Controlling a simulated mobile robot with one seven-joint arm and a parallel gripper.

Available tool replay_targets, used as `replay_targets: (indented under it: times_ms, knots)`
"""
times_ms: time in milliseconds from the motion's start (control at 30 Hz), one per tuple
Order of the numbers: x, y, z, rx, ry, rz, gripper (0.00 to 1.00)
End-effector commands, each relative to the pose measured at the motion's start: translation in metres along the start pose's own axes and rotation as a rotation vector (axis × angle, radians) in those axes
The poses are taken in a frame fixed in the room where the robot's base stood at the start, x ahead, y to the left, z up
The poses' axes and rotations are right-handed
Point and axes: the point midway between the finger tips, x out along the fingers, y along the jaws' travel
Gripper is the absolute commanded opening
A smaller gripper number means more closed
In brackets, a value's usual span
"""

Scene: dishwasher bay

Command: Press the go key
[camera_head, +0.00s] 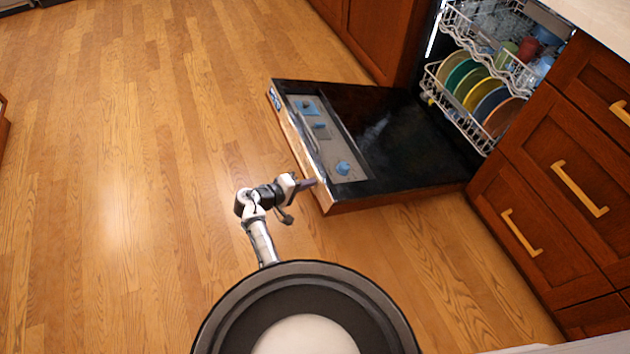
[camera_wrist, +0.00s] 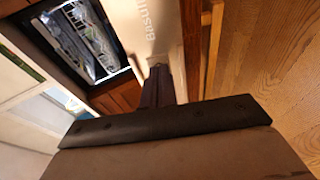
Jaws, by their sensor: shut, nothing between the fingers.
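The dishwasher door (camera_head: 410,150) is folded down, its dark inner face up. Its pale edge strip (camera_head: 304,150) faces left. My gripper (camera_head: 311,183) is at the near end of this strip, close to the door's near corner. In the wrist view my gripper (camera_wrist: 158,72) is shut and empty, its dark fingers pointing at the lower end of a pale panel (camera_wrist: 163,40) with lettering. Whether the fingertips touch the panel, I cannot tell. The go key cannot be made out; it may be hidden behind the fingertips or too small to see.
Racks with several coloured plates (camera_head: 470,84) stand in the open dishwasher at the upper right. Wooden drawers (camera_head: 548,190) with long handles stand to the right. The wooden floor (camera_head: 140,180) left of the door is clear.

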Motion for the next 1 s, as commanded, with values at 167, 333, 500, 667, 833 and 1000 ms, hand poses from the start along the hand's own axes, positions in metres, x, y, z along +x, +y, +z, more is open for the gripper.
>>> replay_targets:
  times_ms: [167, 333, 500, 667, 833, 1000]
  knots:
    - [-0.006, 0.001, -0.001, 0.000, 0.001, 0.000, 0.00]
    - [-0.020, 0.001, -0.004, 0.000, 0.001, 0.000, 0.00]
    - [-0.033, 0.001, -0.007, 0.000, 0.000, 0.000, 0.00]
    - [-0.045, 0.001, -0.009, -0.001, 0.001, 0.000, 0.00]
    - [-0.056, 0.001, -0.012, -0.001, 0.001, 0.000, 0.00]
    - [-0.059, 0.000, -0.012, 0.000, 0.000, 0.000, 0.00]
